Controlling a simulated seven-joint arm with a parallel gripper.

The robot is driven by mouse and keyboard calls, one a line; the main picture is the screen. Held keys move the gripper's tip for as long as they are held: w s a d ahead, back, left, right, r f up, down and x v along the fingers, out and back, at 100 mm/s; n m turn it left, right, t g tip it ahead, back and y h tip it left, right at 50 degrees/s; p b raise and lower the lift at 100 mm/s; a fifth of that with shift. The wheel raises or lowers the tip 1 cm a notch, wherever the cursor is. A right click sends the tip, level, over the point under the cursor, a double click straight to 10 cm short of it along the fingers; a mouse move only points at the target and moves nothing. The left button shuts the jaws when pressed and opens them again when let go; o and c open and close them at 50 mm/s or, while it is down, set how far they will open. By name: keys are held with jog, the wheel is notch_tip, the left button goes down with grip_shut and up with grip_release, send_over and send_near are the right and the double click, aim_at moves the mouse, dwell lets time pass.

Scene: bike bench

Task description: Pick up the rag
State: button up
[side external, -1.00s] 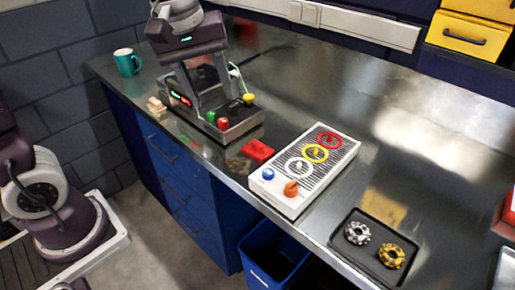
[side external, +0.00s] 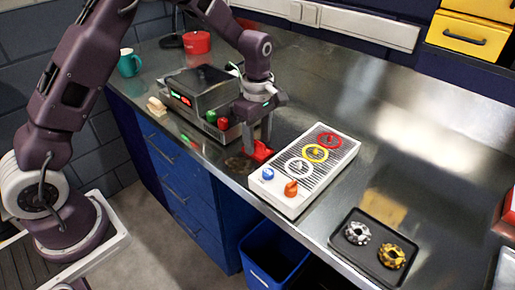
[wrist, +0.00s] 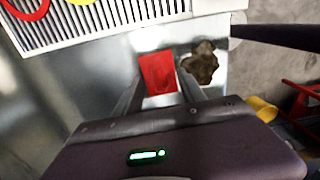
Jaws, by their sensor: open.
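The red rag (side external: 261,153) lies on the metal bench, just left of the white panel. It looks like a small flat red square, and it also shows in the wrist view (wrist: 158,72). My gripper (side external: 258,144) is low over the rag with its fingers pointing down. In the wrist view, my gripper (wrist: 163,78) is open, with the red rag between its two fingers. I cannot tell whether the fingers touch the rag or the bench.
A white panel (side external: 335,168) with coloured rings and knobs stands close on the right. A brown stain (wrist: 203,63) lies beside the rag. A metal box (side external: 203,88) with buttons stands behind left. A black tray (side external: 338,236) holds two gears. A blue bin (side external: 268,250) stands below the bench edge.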

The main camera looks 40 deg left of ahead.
grip_shut()
